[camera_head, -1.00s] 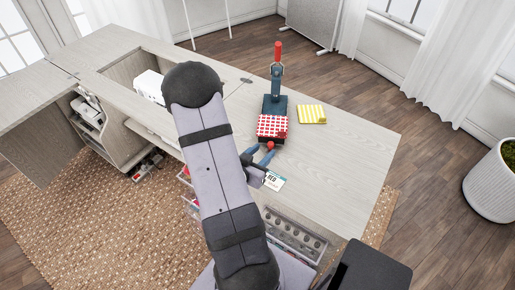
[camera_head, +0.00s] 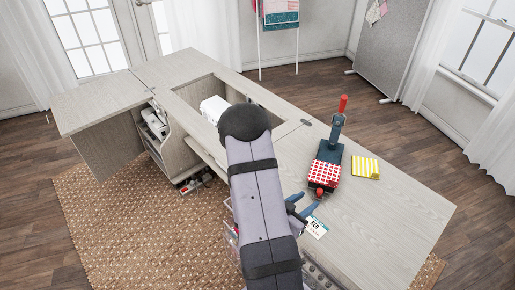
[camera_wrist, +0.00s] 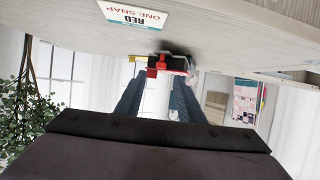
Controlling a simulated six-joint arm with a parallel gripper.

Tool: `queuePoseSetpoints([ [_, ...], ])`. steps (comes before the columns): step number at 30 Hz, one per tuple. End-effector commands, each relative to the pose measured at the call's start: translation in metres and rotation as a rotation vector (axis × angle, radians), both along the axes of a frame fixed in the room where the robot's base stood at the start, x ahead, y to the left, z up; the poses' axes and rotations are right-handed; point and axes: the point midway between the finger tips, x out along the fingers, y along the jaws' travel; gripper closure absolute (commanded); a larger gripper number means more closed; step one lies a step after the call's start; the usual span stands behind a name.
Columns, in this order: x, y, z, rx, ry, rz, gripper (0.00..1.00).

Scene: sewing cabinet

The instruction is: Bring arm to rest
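My arm reaches up from the bottom of the head view and bends down to the tabletop. My gripper (camera_head: 308,207) shows beside the forearm, which hides part of it. In the wrist view, the two dark blue fingers (camera_wrist: 159,82) stand apart with nothing visible between them. The blue hand press (camera_head: 336,132) with a red handle stands just beyond the fingers, with red-and-white dotted cloth (camera_head: 325,174) at its base. A red knob at the press's near end lies close to the fingertips; I cannot tell whether they touch.
A yellow striped cloth (camera_head: 366,168) lies right of the press. A white machine (camera_head: 212,108) sits in the cabinet (camera_head: 178,137) opening. The tabletop's right end is clear.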

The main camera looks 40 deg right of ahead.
Motion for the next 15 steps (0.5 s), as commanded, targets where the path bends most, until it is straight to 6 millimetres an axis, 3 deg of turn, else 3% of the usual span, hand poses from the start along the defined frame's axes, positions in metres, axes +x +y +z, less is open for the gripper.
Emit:
queuePoseSetpoints([
  [5,0.012,0.006,-0.003,0.04,-0.012,0.028,0.65],
  [8,0.033,0.017,-0.008,0.112,-0.028,0.082,0.65],
  [11,0.064,0.04,-0.013,0.222,-0.039,0.174,0.65],
  [15,0.112,0.095,-0.016,0.412,-0.02,0.364,0.65],
])
